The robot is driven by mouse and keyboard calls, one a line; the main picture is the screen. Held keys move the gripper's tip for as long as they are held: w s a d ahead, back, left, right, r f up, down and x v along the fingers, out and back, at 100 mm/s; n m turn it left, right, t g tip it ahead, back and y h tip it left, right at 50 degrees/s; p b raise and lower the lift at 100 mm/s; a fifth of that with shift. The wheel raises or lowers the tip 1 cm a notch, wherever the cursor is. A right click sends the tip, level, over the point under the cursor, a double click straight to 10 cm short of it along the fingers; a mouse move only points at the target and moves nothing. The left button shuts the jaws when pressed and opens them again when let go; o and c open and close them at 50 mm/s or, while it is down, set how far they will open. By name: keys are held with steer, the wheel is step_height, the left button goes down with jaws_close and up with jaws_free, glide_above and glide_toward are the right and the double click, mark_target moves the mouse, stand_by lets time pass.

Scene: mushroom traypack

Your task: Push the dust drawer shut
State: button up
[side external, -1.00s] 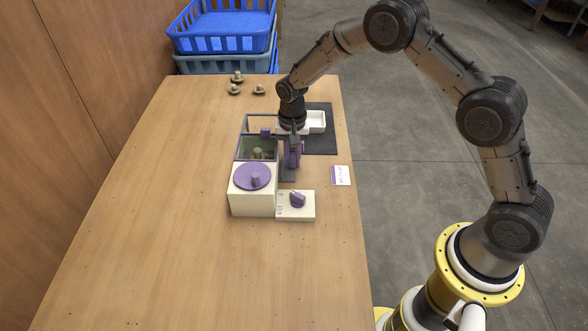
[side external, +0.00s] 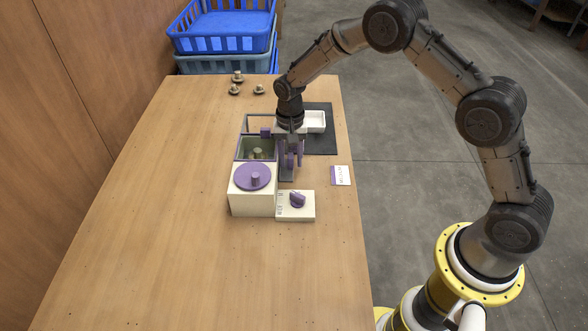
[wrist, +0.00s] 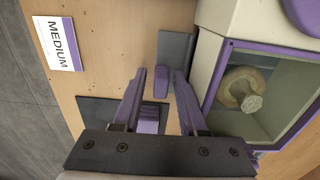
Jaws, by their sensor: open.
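The dust drawer (wrist: 176,48) looks like a dark grey tray with a purple handle block (wrist: 161,82). It sticks out beside the cream machine (wrist: 212,60) in the wrist view. In the side view the drawer (side external: 287,172) shows as a small grey patch right of the machine, partly hidden by my gripper. My gripper (side external: 291,163) points down there with its purple fingers apart. In the wrist view my gripper (wrist: 160,76) has a fingertip on either side of the handle block in the picture. I cannot tell whether they touch it.
A windowed compartment (wrist: 208,90) holds a mushroom (wrist: 241,90). A white tray (side external: 316,121) lies on a dark mat (side external: 322,146). A MEDIUM card (side external: 341,175) lies right. Several mushrooms stand behind.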

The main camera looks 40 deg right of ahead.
steer(key=shift+w+a+r, duration=0.1)
steer(key=shift+w+r, duration=0.05)
steer(key=shift+r, duration=1)
steer(key=shift+w+r, duration=0.1)
steer(key=shift+r, duration=1)
steer(key=shift+r, duration=0.3)
steer(key=s+d+r+n+t, duration=0.1)
steer(key=s+r+n, duration=0.1)
steer(key=s+r, duration=0.65)
steer(key=s+d+r+n+t, duration=0.1)
steer(key=s+r+n+t, duration=0.1)
steer(key=s+r, duration=0.65)
steer(key=s+d+r+n+t, duration=0.1)
steer(key=s+r+n, duration=0.4)
steer(key=s, duration=1.1)
steer(key=shift+s+d+t, duration=0.2)
steer(key=shift+s+t, duration=0.2)
steer(key=shift+t, duration=0.4)
